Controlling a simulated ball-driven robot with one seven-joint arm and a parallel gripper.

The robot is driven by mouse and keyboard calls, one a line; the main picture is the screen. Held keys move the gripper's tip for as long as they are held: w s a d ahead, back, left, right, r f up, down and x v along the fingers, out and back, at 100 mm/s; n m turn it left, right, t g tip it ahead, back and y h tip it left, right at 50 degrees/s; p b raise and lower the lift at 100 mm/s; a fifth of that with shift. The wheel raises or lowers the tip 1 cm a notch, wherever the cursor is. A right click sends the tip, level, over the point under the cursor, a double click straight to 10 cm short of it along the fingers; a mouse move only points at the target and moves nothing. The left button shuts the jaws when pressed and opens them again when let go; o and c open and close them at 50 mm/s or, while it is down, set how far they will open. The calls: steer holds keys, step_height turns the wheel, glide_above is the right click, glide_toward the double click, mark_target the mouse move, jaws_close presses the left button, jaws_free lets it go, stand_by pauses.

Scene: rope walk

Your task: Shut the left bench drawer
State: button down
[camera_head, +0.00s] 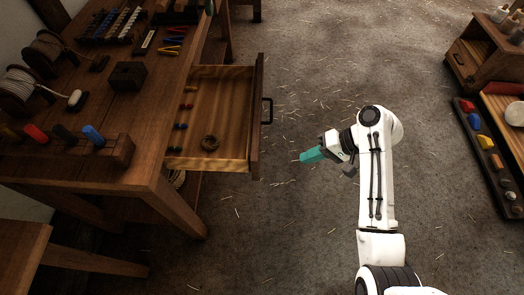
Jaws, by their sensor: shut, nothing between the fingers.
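The left bench drawer (222,125) is pulled out from the wooden bench (150,110) on the left. Its front panel (257,118) faces right, with a dark handle (267,111) on it. My gripper (303,158), with teal fingers, is shut and empty. In the picture it is to the right of the drawer front and lower than the handle, apart from both. Its fingers point left toward the drawer.
Rope spools (20,88), a wooden block (127,75) and a rack with coloured handles (70,142) are on the bench top. Another bench (510,125) with a long dark tray (487,155) is at the right. The straw-littered floor (310,75) between is clear.

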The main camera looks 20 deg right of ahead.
mark_target(176, 161)
steer(key=a+r+x, duration=0.1)
steer(key=r+x, duration=0.1)
steer(key=x, duration=1.1)
steer(key=shift+w+a+p, duration=0.4)
steer(key=shift+p, duration=0.05)
steer(key=shift+r, duration=0.1)
steer(key=w+a+b, duration=0.2)
steer(key=a, duration=0.6)
steer(key=w+a+b, duration=0.2)
steer(key=w+a, duration=0.1)
steer(key=a, duration=0.6)
steer(key=w+a+b, duration=0.2)
steer(key=w+a, duration=0.1)
steer(key=a, duration=0.5)
steer(key=shift+w+a, duration=0.15)
steer(key=shift+a, duration=0.05)
steer(key=shift+w+a+b, duration=0.2)
steer(key=shift+a+b, duration=0.3)
steer(key=shift+a, duration=0.2)
steer(key=shift+a+r, duration=0.15)
steer(key=shift+r, duration=0.05)
